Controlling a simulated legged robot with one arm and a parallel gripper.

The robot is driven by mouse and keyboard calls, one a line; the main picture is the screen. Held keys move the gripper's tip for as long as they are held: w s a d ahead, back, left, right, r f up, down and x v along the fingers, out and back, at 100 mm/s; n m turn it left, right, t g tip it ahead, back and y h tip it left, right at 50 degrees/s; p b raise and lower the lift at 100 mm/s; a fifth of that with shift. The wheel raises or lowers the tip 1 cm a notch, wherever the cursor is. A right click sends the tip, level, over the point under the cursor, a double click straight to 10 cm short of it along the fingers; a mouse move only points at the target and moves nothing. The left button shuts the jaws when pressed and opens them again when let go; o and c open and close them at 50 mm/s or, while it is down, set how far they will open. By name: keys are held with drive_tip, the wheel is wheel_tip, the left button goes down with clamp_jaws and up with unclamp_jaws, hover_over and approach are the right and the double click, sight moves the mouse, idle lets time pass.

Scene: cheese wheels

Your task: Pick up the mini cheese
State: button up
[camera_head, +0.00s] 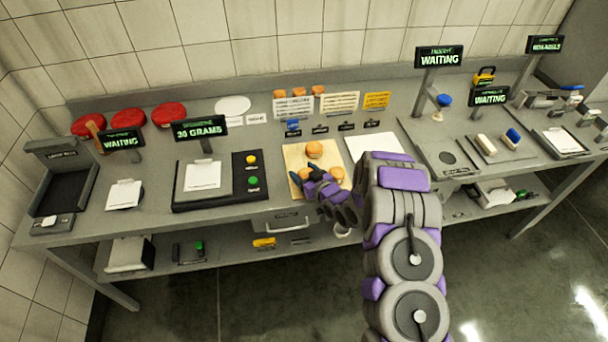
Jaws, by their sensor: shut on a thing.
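Several small orange mini cheeses are near my gripper on a pale wooden board (292,152) at the middle of the table. One mini cheese (314,150) sits at the board's upper middle. Another mini cheese (306,172) is at my fingertips, partly covered by them. A third mini cheese (337,173) shows just right of my gripper, partly hidden by it. My gripper (305,180) is low over the board and shut on the mini cheese at its tips. I cannot tell whether that cheese touches the board.
A scale with a "30 GRAMS" display (200,128) stands to the left, holding a white sheet (203,176). Red cheese wheels (168,115) lie at the back left. A white sheet (376,146) lies right of the board. Paper cards (339,102) and more orange pieces (299,92) are behind.

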wheel_tip(320, 180, up, 3)
drive_tip(key=shift+f, duration=0.15)
drive_tip(key=s+a+f+p+v, duration=0.2)
drive_tip(key=v, duration=1.4)
drive_tip(key=w+d+r+m+t+h+b, duration=0.1)
drive_tip(key=w+d+r+m+h, duration=0.3)
drive_tip(key=d+r+h, duration=0.1)
drive_tip(key=w+d+r+m+t+h+b, duration=0.2)
drive_tip(key=w+d+r+m+h, duration=0.1)
drive_tip(key=d+r, duration=0.5)
drive_tip(key=shift+w+r+m+t+h, duration=0.35)
drive_tip(key=shift+w+r+h, duration=0.2)
drive_tip(key=shift+w+h, duration=0.4)
